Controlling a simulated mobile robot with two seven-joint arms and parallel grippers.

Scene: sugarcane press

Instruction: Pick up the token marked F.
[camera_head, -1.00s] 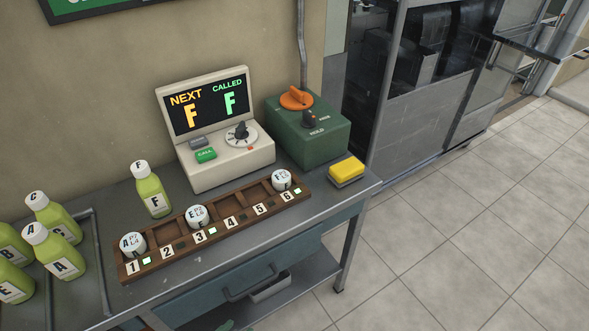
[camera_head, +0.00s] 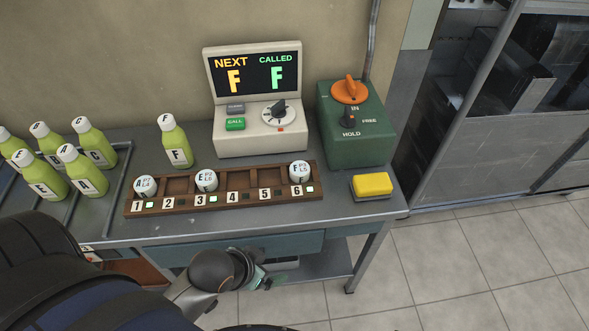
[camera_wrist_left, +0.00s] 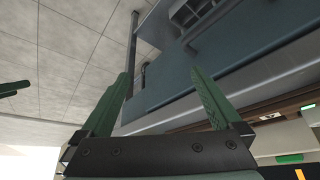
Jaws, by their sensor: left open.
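The round white-topped token marked F (camera_head: 300,171) sits in the wooden rack (camera_head: 238,180), in the slot labelled 6 at the right end. My left gripper (camera_head: 275,281) is in front of the table, lower than the rack and apart from the token. In the left wrist view my left gripper (camera_wrist_left: 162,100) has its two green fingers spread apart with nothing between them. The token does not show clearly in that view. A green finger-like strip (camera_wrist_left: 12,88) at its left edge may be part of my right gripper; its jaws cannot be judged.
Token E (camera_head: 206,180) is in slot 3 and token A (camera_head: 145,184) in slot 1. A display console (camera_head: 262,142), green box (camera_head: 357,145) and yellow block (camera_head: 372,185) stand near the rack. Several bottles (camera_head: 85,175) are at left. The table's front edge lies beyond my gripper.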

